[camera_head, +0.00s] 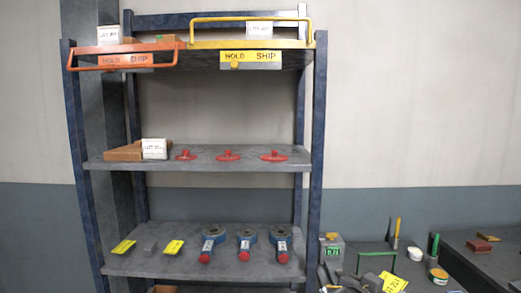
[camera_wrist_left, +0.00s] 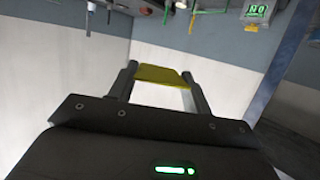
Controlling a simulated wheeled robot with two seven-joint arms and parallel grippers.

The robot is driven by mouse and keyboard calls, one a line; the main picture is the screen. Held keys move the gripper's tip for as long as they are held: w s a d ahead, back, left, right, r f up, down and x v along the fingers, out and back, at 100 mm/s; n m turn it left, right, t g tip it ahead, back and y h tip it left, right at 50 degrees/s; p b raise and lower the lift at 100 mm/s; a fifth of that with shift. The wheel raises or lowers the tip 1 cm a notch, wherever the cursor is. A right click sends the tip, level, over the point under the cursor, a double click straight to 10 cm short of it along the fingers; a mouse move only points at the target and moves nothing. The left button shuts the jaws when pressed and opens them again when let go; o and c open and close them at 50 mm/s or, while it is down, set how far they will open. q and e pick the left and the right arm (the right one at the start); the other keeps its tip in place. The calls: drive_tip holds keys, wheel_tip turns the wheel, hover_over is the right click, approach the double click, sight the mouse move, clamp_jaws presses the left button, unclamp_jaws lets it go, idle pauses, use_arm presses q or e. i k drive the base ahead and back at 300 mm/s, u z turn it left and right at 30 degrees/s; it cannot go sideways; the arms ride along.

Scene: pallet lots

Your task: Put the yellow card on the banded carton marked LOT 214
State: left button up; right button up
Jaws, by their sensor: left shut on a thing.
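My left gripper (camera_wrist_left: 160,78) is shut on a yellow card (camera_wrist_left: 163,76) in the left wrist view, the card lying between its two fingers against the wall. I cannot make out either gripper in the head view. White labelled cartons stand on the rack: one at the top left (camera_head: 109,35), one at the top right (camera_head: 259,30) and one on the middle shelf (camera_head: 154,148). Their lot numbers are too small to read surely, and I cannot tell which is banded.
Orange (camera_head: 125,58) and yellow (camera_head: 250,44) rails with HOLD SHIP plates cross the top shelf front. Red-handled objects (camera_head: 228,155) and blue tools (camera_head: 245,240) occupy lower shelves, with yellow tags (camera_head: 123,247). A cluttered bench with a grey box (camera_head: 332,249) stands at right.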

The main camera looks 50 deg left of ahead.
sight(174, 36)
drive_tip(key=z, duration=0.8)
drive_tip(key=i, duration=1.85)
drive_tip(key=u, duration=3.1)
drive_tip(key=i, duration=0.5)
drive_tip(key=z, duration=0.05)
